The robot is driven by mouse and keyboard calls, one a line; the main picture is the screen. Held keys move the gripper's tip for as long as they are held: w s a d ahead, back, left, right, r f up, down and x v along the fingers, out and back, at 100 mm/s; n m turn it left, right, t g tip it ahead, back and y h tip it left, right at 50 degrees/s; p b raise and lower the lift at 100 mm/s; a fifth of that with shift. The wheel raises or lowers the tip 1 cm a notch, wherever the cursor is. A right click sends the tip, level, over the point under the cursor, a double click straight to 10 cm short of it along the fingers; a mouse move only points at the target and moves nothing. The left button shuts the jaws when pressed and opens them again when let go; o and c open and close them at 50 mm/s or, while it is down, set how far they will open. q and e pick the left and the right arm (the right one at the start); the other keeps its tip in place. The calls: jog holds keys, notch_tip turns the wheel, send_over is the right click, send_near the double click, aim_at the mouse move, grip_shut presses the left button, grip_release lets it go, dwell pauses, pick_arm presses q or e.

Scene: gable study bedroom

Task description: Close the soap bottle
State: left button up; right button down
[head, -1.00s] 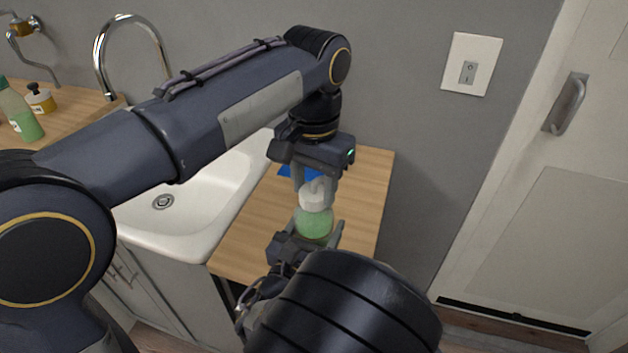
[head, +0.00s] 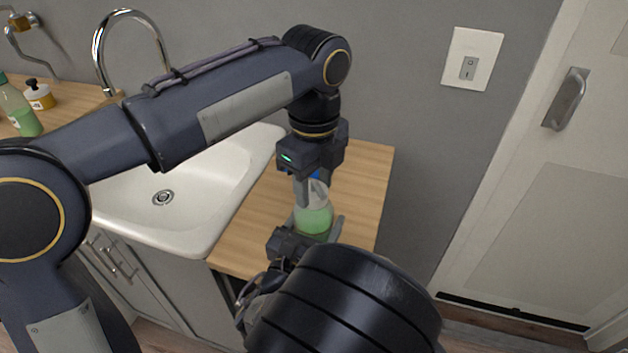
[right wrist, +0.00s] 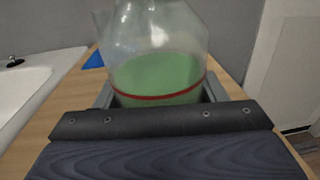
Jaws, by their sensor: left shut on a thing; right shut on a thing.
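The soap bottle (head: 314,221) stands upright over the wooden counter, clear with green soap inside. It also shows in the right wrist view (right wrist: 158,72), with a red line around it and its top out of frame. My right gripper (head: 311,236) is shut on the bottle's lower body, one finger on each side. My left gripper (head: 311,192) points down from above and is shut on the pale cap (head: 318,188) at the bottle's top. The fingers hide much of the cap, so I cannot tell how it sits on the neck.
A white sink (head: 215,190) with a chrome faucet (head: 128,15) lies left of the wooden counter (head: 360,180). A blue item (right wrist: 91,60) lies on the counter behind the bottle. Another green bottle (head: 22,112) and a yellow-white dispenser (head: 39,96) stand at far left. A grey wall and door (head: 540,220) close off the right.

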pick_arm(q)
jog(key=m, duration=0.5)
jog(key=shift+m, duration=0.4)
jog(key=m, duration=0.3)
jog(key=shift+a, duration=0.1)
jog(key=m, duration=0.7)
jog(key=o, duration=0.9)
jog(key=shift+o, duration=0.2)
jog(key=shift+r, duration=2.2)
jog(key=shift+c, duration=0.4)
